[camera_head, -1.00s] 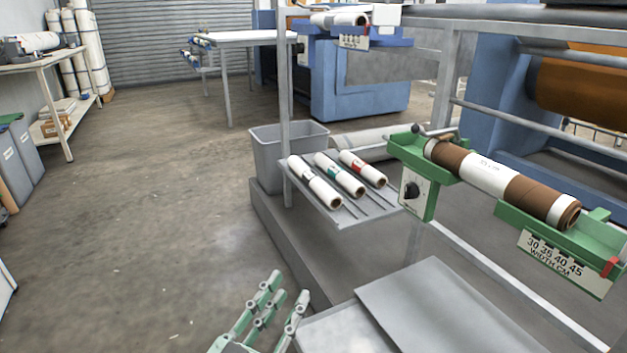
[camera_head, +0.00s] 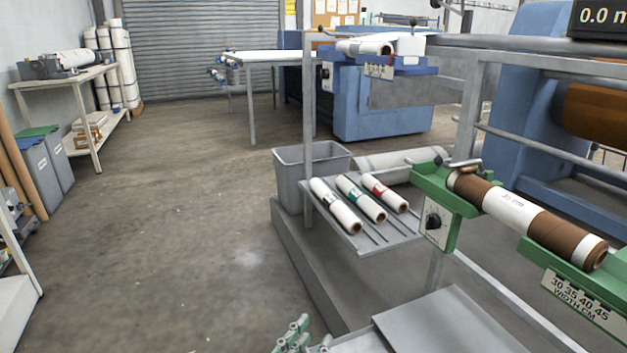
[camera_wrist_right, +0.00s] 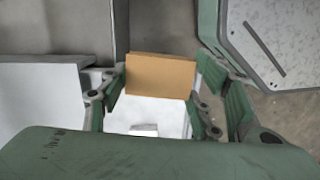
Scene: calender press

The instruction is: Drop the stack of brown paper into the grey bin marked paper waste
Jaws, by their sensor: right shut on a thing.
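My right gripper (camera_wrist_right: 160,95) is shut on the stack of brown paper (camera_wrist_right: 160,76), a flat tan block between its green fingers in the right wrist view. The stack and right gripper do not show in the head view. Two grey bins stand at the left, one with a blue lid (camera_head: 27,144) and one with a green lid (camera_head: 38,131). Each has a small white label too small to read. An open grey bin (camera_head: 291,182) without a readable mark stands behind the roll rack. My left gripper (camera_head: 304,338) shows only fingertips at the bottom edge, apart and empty.
A rack with several paper rolls (camera_head: 335,205) and a green cradle holding a brown and white roll (camera_head: 510,209) are on the right. A shelf table (camera_head: 68,84) stands at the far left. The floor (camera_head: 170,230) between is clear.

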